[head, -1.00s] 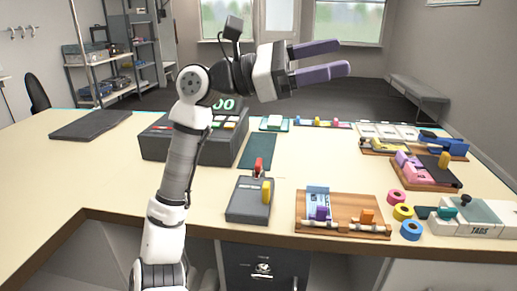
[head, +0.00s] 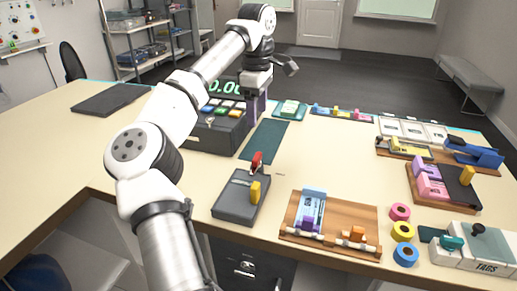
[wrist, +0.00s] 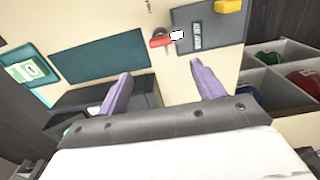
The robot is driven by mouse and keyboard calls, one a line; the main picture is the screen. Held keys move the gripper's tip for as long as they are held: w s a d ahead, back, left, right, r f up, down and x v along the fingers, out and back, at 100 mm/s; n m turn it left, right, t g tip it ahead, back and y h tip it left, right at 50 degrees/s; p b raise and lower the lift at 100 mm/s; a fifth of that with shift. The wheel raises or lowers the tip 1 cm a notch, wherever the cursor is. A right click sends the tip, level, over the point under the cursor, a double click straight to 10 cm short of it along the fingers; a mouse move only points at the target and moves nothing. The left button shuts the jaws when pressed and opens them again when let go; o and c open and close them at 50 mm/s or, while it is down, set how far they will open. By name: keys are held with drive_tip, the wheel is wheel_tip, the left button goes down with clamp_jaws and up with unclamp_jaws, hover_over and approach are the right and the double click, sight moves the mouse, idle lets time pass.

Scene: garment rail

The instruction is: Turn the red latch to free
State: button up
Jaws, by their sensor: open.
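The red latch (head: 257,161) stands up at the far edge of a grey box (head: 239,197) near the table's front. A yellow block (head: 255,191) sits on that box. In the wrist view the red latch (wrist: 161,41) is a short red bar with a white end, beside the grey box (wrist: 208,30). My gripper (head: 256,110) points down beside the cash register, behind and above the latch. Its purple fingers are open and empty. In the wrist view the latch shows beyond the gap between the fingertips (wrist: 161,70), not touching them.
The black cash register (head: 214,133) stands close by my gripper. A dark green mat (head: 265,140) lies behind the latch. A wooden board (head: 330,222) and coloured tape rolls (head: 402,231) are to the right.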

sight(257, 156)
wheel_tip(257, 156, down, 14)
drive_tip(key=shift+a+r+p, duration=0.1)
drive_tip(key=shift+r+p, duration=0.05)
drive_tip(key=shift+p, duration=1)
drive_tip(key=c, duration=1)
